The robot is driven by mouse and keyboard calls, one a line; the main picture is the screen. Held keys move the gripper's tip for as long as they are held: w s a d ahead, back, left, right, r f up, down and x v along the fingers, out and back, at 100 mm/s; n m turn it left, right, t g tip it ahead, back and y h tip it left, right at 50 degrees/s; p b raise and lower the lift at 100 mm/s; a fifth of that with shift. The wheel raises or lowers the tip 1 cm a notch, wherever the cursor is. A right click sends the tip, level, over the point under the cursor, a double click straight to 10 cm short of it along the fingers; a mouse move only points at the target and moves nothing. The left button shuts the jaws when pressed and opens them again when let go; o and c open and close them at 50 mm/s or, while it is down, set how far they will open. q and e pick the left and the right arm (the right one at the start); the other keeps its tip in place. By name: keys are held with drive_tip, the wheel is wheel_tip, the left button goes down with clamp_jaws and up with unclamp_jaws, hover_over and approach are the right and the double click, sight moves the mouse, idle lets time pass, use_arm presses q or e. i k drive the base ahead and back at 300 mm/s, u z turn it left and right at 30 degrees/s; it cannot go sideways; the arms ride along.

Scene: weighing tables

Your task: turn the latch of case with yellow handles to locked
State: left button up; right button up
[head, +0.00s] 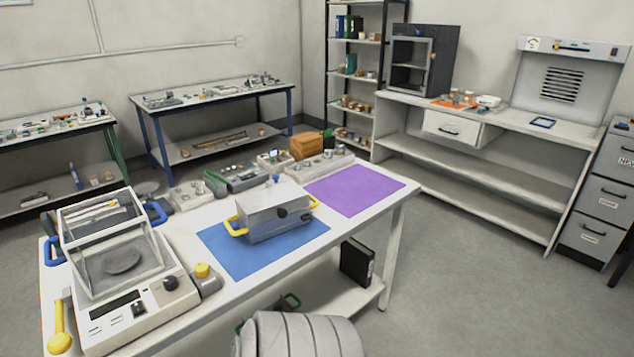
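The case with yellow handles (262,208) is a grey box with a closed lid, standing on a blue mat (225,258) on the near table. One yellow handle (236,229) shows on its left end and another (313,201) at its right end. A dark round latch knob (282,213) sits on its front face, with another small dark part (306,217) to the right. The knob is too small to tell which way it is turned. Neither of my grippers is in view, and nothing touches the case.
A balance with a clear shield (110,235) and blue handles stands left of the case. A small block with a yellow knob (203,272) is beside it. A bare purple mat (355,188) lies right. Trays of parts (240,177) line the back edge. A black binder (356,262) stands below.

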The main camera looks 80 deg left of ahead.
sight(307, 216)
drive_tip(key=u, duration=0.65)
drive_tip(key=i, duration=0.85)
drive_tip(key=u, duration=0.9)
